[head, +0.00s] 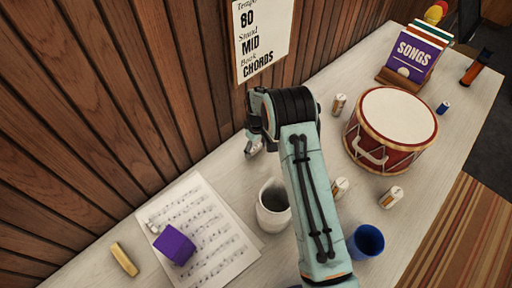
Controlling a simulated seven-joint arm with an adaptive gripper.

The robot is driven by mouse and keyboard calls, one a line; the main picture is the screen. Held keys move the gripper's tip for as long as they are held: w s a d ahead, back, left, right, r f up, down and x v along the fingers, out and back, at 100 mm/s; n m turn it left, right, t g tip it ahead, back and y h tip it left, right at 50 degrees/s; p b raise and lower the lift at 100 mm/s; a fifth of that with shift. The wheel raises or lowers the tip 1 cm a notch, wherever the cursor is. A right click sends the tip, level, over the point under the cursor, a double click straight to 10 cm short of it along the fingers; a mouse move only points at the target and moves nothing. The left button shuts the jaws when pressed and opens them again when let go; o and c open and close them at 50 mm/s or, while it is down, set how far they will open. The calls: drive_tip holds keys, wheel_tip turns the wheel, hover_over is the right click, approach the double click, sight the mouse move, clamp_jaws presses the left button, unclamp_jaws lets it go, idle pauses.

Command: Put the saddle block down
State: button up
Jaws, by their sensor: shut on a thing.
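My gripper (254,149) is at the far end of my arm, near the wooden wall and above the back of the pale tabletop. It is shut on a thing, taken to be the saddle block. The arm and fingers hide most of it, so its shape and its distance from the table cannot be told. A purple block (174,245) lies on a sheet of music (204,226) at the lower left. A yellowish bar (125,259) lies on the table left of the sheet.
A pale cup (273,206) stands beside my arm, and a blue cup (366,243) is right of it. A red drum (393,130), several small cans and a purple songbook (413,57) occupy the right side. Bare tabletop lies between sheet and gripper.

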sight(256, 148)
drive_tip(key=o, duration=0.9)
drive_tip(key=shift+f, duration=0.15)
drive_tip(key=shift+o, duration=0.2)
drive_tip(key=s+d+r+m, duration=0.1)
drive_tip(key=s+d+r, duration=0.15)
drive_tip(key=r, duration=0.75)
drive_tip(key=s+d+r+m, duration=0.1)
drive_tip(key=s+r, duration=0.3)
drive_tip(key=r, duration=0.6)
drive_tip(key=s+d+r+m, duration=0.2)
drive_tip(key=s+m, duration=0.1)
drive_tip(key=s, duration=1)
drive_tip(key=s+d+r+m, duration=0.2)
drive_tip(key=s+d, duration=0.1)
drive_tip(key=s, duration=1)
drive_tip(key=shift+s+r+m+y, duration=0.3)
drive_tip(key=shift+m+y, duration=0.1)
drive_tip(key=shift+d, duration=0.1)
